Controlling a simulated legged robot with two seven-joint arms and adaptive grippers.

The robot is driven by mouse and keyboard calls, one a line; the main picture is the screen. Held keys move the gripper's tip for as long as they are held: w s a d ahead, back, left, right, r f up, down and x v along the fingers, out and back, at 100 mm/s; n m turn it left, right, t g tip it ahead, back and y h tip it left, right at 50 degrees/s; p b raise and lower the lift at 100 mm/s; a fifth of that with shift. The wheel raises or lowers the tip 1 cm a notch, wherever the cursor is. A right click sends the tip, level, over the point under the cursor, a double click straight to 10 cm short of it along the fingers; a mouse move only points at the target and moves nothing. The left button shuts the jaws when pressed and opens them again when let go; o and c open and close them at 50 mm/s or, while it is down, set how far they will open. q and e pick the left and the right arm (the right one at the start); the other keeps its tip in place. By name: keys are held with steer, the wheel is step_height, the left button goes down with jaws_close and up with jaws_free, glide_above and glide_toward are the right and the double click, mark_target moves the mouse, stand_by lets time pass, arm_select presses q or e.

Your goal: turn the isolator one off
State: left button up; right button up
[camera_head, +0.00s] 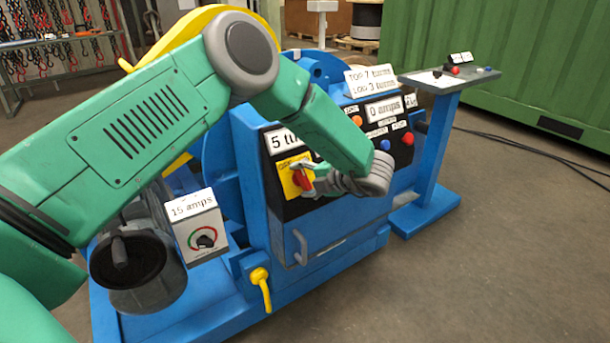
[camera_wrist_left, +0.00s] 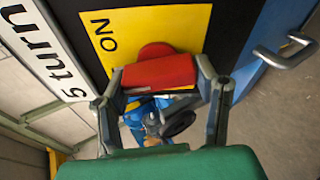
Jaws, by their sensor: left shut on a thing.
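The isolator is a red rotary handle (camera_head: 304,179) on a yellow plate (camera_head: 287,185) on the machine's dark front panel. In the left wrist view the red handle (camera_wrist_left: 158,72) sits between my fingers, and the yellow plate (camera_wrist_left: 135,28) shows the word ON beside it. My left gripper (camera_head: 312,186) reaches the panel from the right side of the handle. In the left wrist view my left gripper (camera_wrist_left: 160,88) is shut on the red handle, one finger on each side. The far part of the plate's lettering is hidden. My right gripper is not in view.
The blue machine (camera_head: 340,240) fills the middle. A 15 amps dial box (camera_head: 201,240), a yellow lever (camera_head: 261,287) and a grey door handle (camera_head: 300,247) stand out at its front. A blue pedestal (camera_head: 436,150) is at right. Floor at right front is clear.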

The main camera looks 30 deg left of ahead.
arm_select(q)
steer(key=n, duration=0.1)
steer(key=n+p, duration=0.1)
steer(key=n+h, duration=0.1)
steer(key=n, duration=0.1)
steer(key=shift+s+a+f, duration=0.15)
steer(key=shift+f, duration=0.1)
steer(key=shift+f+n+p, duration=0.15)
steer(key=shift+n+p, duration=0.35)
steer(key=shift+n, duration=0.8)
steer(key=shift+d+h, duration=0.2)
steer(key=shift+h, duration=0.1)
steer(key=o, duration=1.2)
steer(key=shift+c, duration=0.2)
steer(key=shift+a, duration=0.1)
